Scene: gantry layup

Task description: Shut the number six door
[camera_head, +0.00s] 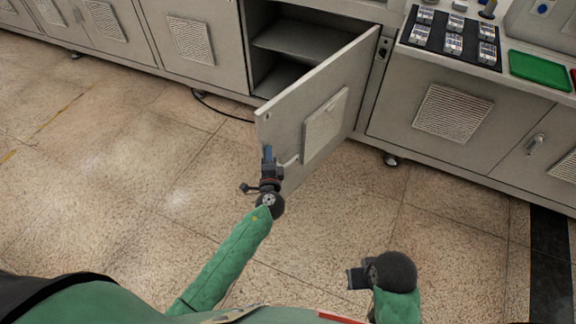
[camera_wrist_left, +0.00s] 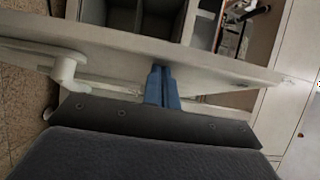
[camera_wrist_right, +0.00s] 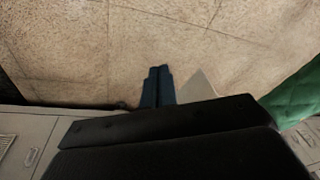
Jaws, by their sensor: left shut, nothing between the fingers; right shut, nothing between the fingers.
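The open cabinet door (camera_head: 320,108) is pale grey with a louvred vent. It stands swung out from the cabinet, hinged on its right side, with the dark shelved interior (camera_head: 290,50) showing behind it. No number is legible on it. My left gripper (camera_head: 267,152) is shut and empty at the outer face of the door, near its free edge. In the left wrist view the blue fingertips (camera_wrist_left: 162,85) are up against or very close to the door panel (camera_wrist_left: 215,65), beside its handle (camera_wrist_left: 66,72); contact is unclear. My right gripper (camera_head: 355,278) is shut and empty above the floor; its fingers also show in the right wrist view (camera_wrist_right: 157,88).
A row of shut grey cabinets (camera_head: 190,40) runs along the back. On the right counter are a dark mat (camera_head: 470,52) with several small packs and a green tray (camera_head: 543,70). A black cable (camera_head: 222,108) lies on the floor by the cabinet. The tiled floor in front is clear.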

